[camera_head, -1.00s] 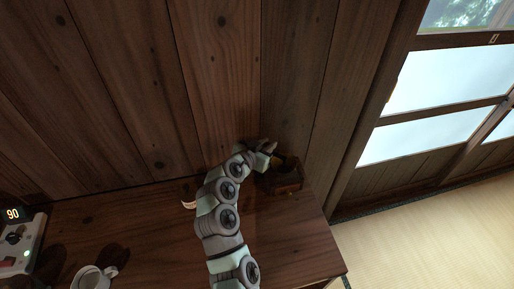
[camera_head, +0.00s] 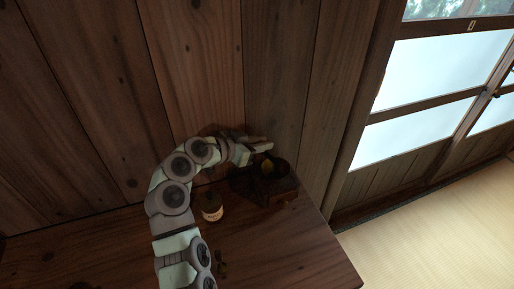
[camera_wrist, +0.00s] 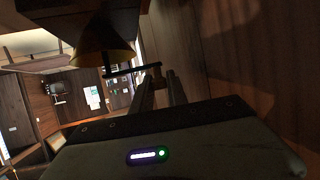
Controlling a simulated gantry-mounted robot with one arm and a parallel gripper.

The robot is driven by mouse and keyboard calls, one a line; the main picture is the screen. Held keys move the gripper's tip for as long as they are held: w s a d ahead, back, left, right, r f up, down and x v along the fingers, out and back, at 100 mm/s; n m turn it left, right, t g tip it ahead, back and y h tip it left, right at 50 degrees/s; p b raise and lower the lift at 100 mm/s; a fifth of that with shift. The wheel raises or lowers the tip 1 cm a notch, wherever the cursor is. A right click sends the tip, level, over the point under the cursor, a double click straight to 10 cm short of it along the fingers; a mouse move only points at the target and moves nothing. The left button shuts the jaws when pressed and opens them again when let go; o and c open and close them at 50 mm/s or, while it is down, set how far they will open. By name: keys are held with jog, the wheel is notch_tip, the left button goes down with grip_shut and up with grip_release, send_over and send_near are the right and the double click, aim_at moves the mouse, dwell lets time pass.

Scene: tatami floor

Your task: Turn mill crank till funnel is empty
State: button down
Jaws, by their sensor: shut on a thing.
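The wooden mill (camera_head: 262,188) stands on the dark wood counter near the wall and the right end. Its yellow funnel (camera_head: 268,168) opens at the top; the inside is too dark to tell what it holds. The funnel (camera_wrist: 106,48) also shows in the wrist view, beside the dark crank bar (camera_wrist: 128,71). My gripper (camera_head: 262,144) is behind the mill, close to the wall. In the wrist view my gripper (camera_wrist: 157,84) is shut on the knob (camera_wrist: 154,71) at the crank's end. Finger contact is partly hidden in shadow.
A small labelled jar (camera_head: 212,208) stands on the counter (camera_head: 270,250), left of the mill and close beside my arm. The plank wall (camera_head: 200,60) is just behind my gripper. The counter's front right is clear. Tatami floor (camera_head: 430,220) lies beyond its right edge.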

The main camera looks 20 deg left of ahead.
dwell(0.4)
jog(key=c, duration=1.3)
grip_release()
jog(key=shift+r+p, duration=0.1)
jog(key=shift+p, duration=0.25)
